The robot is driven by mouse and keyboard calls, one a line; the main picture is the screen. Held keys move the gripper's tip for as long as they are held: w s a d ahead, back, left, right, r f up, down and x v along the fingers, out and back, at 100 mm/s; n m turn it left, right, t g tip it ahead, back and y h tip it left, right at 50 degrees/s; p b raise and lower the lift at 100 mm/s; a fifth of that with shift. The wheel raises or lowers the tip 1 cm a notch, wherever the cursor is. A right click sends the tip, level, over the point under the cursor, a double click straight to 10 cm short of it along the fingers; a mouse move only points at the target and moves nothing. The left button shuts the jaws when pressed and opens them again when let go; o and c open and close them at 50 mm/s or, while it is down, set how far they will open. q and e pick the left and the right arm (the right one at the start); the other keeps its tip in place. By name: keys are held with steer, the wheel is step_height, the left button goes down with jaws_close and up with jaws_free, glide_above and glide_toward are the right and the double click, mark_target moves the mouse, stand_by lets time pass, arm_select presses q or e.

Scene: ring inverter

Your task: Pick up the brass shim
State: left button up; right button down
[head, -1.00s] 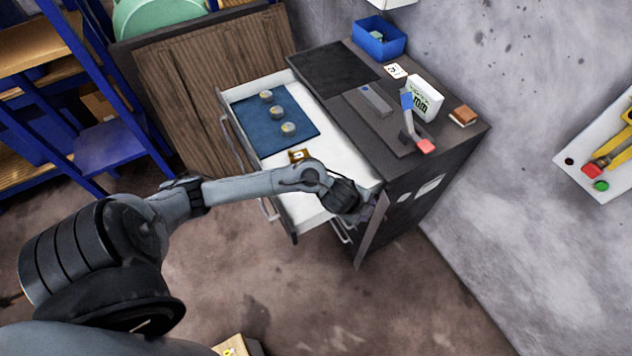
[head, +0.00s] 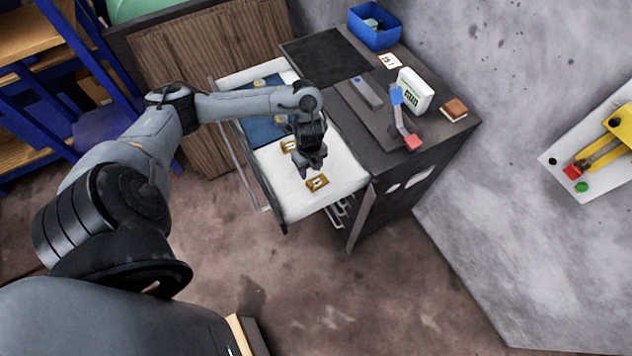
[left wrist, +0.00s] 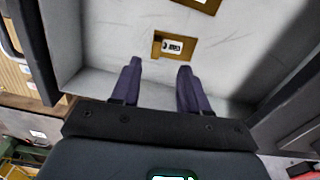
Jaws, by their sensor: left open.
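A brass shim (head: 317,183), a small gold square with a pale label, lies on the white floor of the open drawer (head: 345,178) near its front end. It shows in the left wrist view (left wrist: 160,50) just beyond my fingertips. A second brass piece (head: 289,145) lies farther back, partly cut off at the top of the left wrist view (left wrist: 203,4). My right gripper is not in view.
A blue mat (head: 262,130) lies deeper in the drawer, partly hidden by my arm. The drawer walls surround the gripper closely. The dark cabinet top (head: 435,128) on the right holds a blue bin (head: 376,37), a white box (head: 415,90) and a lever fixture (head: 407,125).

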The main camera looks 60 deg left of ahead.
mark_target(310, 183)
arm_select(q)
steer(key=shift+s+d+f+b, duration=0.1)
steer(key=shift+s+f+b, duration=0.1)
steer(key=shift+f, duration=1.9)
steer(key=shift+s+d+f+b, duration=0.1)
steer(key=shift+f+b, duration=0.05)
steer(key=shift+f, duration=1.95)
jaws_close()
